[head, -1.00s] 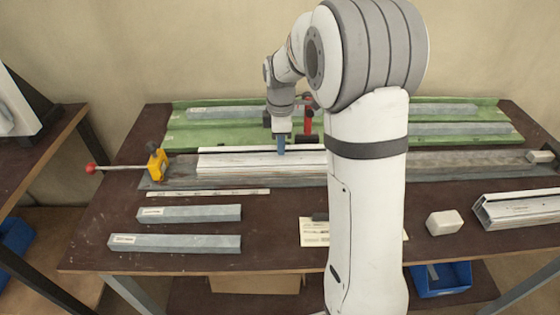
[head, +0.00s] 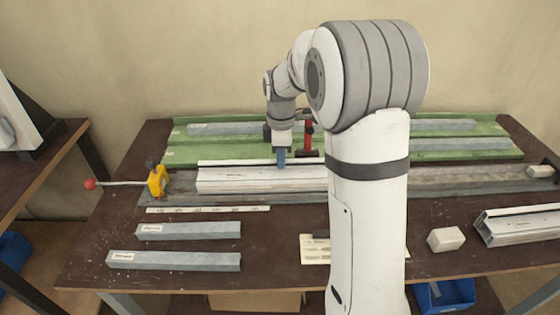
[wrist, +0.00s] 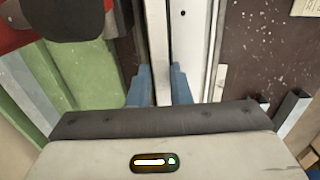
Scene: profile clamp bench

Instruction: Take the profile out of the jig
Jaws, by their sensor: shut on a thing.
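The profile (head: 235,180) is a long white aluminium-like bar lying lengthwise in the grey jig (head: 470,180) at the middle of the bench. My arm hides its right part in the head view. My gripper (head: 281,165) points down at the profile, with blue fingers shut on it. In the wrist view the blue fingers of my gripper (wrist: 160,88) stand on either side of the profile (wrist: 186,45). A yellow clamp (head: 157,181) with a red-knobbed lever stands at the jig's left end, its lever pointing left, apart from the profile. I cannot see any gap under the profile.
A red and black clamp (head: 308,135) stands behind the profile, close to my gripper. A green tray (head: 190,150) with grey bars lies at the back. Grey bars (head: 190,231) lie in front, left. A pale block (head: 446,239) and another profile (head: 520,226) lie at front right.

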